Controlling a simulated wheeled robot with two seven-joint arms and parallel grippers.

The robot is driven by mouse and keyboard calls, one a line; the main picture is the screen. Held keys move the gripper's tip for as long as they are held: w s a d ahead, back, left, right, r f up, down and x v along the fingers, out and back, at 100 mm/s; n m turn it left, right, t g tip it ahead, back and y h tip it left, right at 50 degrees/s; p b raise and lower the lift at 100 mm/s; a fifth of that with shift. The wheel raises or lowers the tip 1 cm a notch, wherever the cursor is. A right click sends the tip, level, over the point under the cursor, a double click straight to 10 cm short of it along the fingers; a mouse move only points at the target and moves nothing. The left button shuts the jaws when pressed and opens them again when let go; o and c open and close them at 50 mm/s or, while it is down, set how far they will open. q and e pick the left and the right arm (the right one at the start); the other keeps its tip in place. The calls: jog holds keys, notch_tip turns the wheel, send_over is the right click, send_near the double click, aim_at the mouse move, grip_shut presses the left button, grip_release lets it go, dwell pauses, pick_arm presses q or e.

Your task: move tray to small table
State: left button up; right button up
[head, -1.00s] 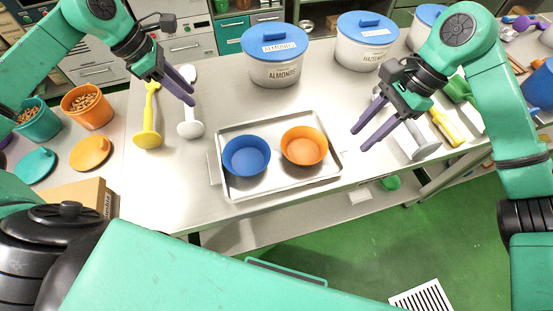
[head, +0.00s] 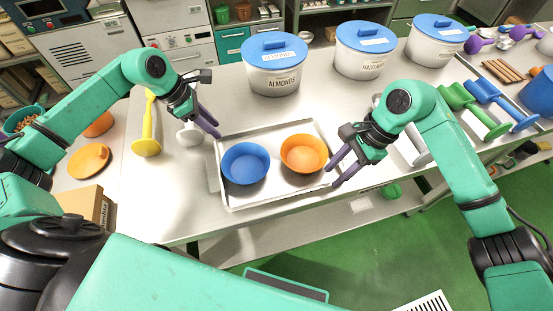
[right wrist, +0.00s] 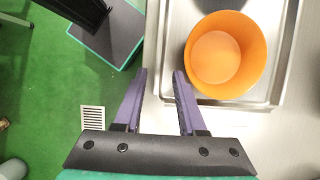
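The shallow metal tray (head: 280,188) lies on the steel worktable near its front edge. It holds a blue bowl (head: 245,163) on the left and an orange bowl (head: 303,153) on the right. My left gripper (head: 216,130) is open at the tray's far left corner. My right gripper (head: 333,175) is open at the tray's right end. In the right wrist view the tray rim (right wrist: 168,50) runs close by the fingers (right wrist: 160,72), and the orange bowl (right wrist: 225,55) is right of them; contact is unclear. I cannot pick out the small table.
Lidded white tubs (head: 275,75) stand along the back of the worktable (head: 160,200). A yellow pestle-like tool (head: 147,140) stands left; green (head: 480,115) and blue (head: 505,98) tools lie right. A cardboard box (head: 88,203) is at lower left. Green floor (head: 380,255) shows in front.

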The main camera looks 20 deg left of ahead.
aim_at(324, 184)
pick_arm(q)
jog(key=x, duration=0.4)
jog(key=shift+w+f, duration=0.1)
jog(key=shift+f, duration=0.1)
pick_arm(e)
jog(key=x, duration=0.4)
jog(key=shift+f, duration=0.2)
pick_arm(q)
grip_shut()
pick_arm(e)
grip_shut()
pick_arm(q)
jog(key=shift+r, duration=0.15)
pick_arm(e)
jog(key=shift+r, duration=0.15)
